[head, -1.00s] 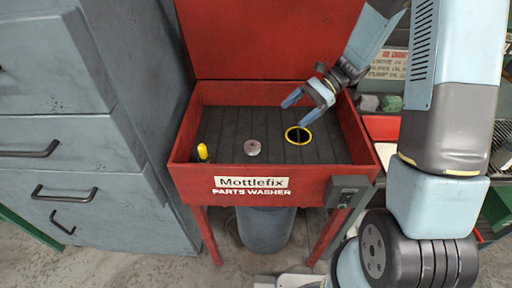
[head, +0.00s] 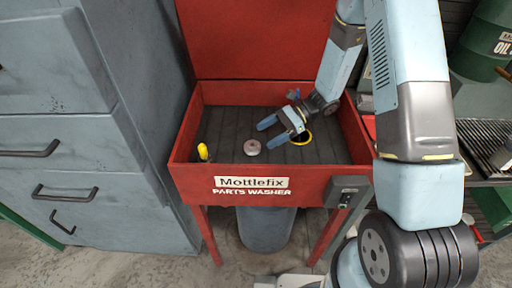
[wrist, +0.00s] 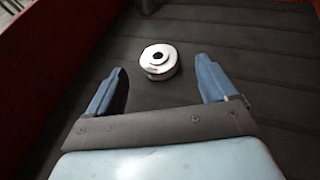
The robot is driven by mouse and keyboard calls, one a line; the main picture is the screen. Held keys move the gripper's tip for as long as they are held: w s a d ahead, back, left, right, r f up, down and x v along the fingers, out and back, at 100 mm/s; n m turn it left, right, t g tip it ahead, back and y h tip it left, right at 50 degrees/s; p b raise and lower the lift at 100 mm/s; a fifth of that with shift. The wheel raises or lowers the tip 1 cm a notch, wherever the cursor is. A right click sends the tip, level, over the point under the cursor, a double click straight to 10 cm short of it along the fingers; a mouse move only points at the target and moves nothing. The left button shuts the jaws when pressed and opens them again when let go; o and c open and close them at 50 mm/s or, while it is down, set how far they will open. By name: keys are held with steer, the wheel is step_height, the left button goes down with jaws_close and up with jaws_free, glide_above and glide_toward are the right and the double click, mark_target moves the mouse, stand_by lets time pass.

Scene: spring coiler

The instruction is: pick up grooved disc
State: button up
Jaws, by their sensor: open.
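The grooved disc (head: 252,147) is a small, pale, round piece with a dark centre hole, lying flat on the dark ribbed floor of the red parts washer (head: 179,167). In the wrist view the disc (wrist: 160,61) shows silvery, with a groove around its side, beyond my fingertips and between their lines. My gripper (head: 268,132) is open and empty, inside the basin just to the right of the disc and apart from it. Its blue fingers (wrist: 160,75) are spread wide in the wrist view.
A yellow piece (head: 203,152) stands at the basin's left front corner. Red walls enclose the basin. A grey cabinet (head: 75,130) stands to the left.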

mark_target(250, 146)
steer(key=shift+x, duration=2.9)
steer(key=shift+s, duration=0.1)
steer(key=shift+c, duration=0.4)
steer(key=c, duration=1.3)
